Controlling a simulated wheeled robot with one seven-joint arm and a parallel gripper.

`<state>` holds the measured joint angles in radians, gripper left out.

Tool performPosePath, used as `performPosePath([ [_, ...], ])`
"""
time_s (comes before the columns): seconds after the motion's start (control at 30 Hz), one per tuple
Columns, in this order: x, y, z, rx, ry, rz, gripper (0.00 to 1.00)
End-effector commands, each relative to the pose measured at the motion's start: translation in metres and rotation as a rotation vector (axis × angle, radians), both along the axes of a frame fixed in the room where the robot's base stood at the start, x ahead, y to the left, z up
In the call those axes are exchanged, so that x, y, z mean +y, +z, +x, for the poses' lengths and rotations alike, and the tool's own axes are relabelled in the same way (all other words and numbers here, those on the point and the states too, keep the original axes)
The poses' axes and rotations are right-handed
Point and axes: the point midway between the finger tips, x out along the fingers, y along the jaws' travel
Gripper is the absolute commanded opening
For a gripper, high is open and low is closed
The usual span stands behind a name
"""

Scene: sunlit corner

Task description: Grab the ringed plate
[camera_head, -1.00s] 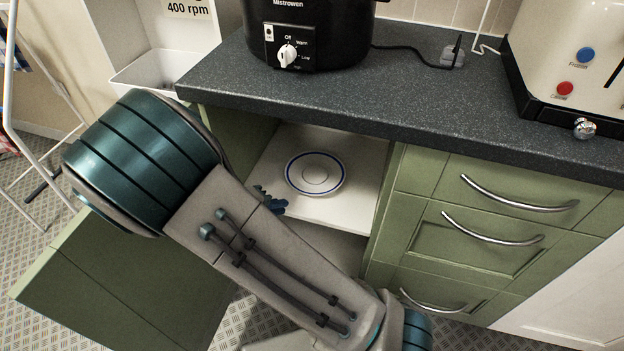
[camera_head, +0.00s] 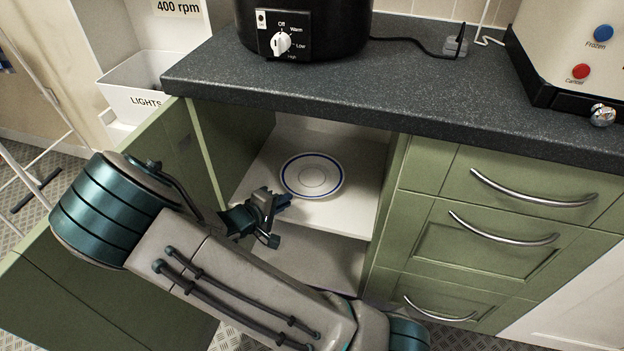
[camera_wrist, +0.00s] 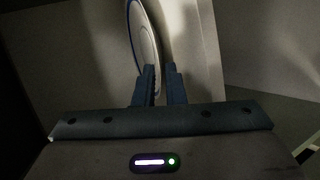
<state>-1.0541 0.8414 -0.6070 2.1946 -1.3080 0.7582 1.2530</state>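The ringed plate (camera_head: 312,176) is white with a blue rim line and a thin inner ring. It lies flat on the white shelf (camera_head: 348,210) inside the open green cabinet. My gripper (camera_head: 274,212) is at the shelf's front left, close to the plate's near left edge. In the wrist view, the plate (camera_wrist: 147,38) shows nearly edge-on just beyond the fingertips (camera_wrist: 161,72). The two fingers are apart with a narrow gap.
The open cabinet door (camera_head: 95,275) is at the left, behind my arm. The dark countertop (camera_head: 420,100) overhangs the shelf and bears a black slow cooker (camera_head: 335,25) and a cream appliance (camera_head: 570,50). Drawers with metal handles (camera_head: 530,196) are at the right. The shelf is otherwise bare.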

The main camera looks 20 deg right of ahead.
Motion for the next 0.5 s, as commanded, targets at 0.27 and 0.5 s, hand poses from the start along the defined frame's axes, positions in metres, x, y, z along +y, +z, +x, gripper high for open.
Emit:
performPosePath([
  [0.27,-0.031,-0.016,0.02,0.0,-0.002,-0.001,0.1],
  [0.5,-0.034,-0.016,0.023,0.0,-0.001,0.0,0.1],
])
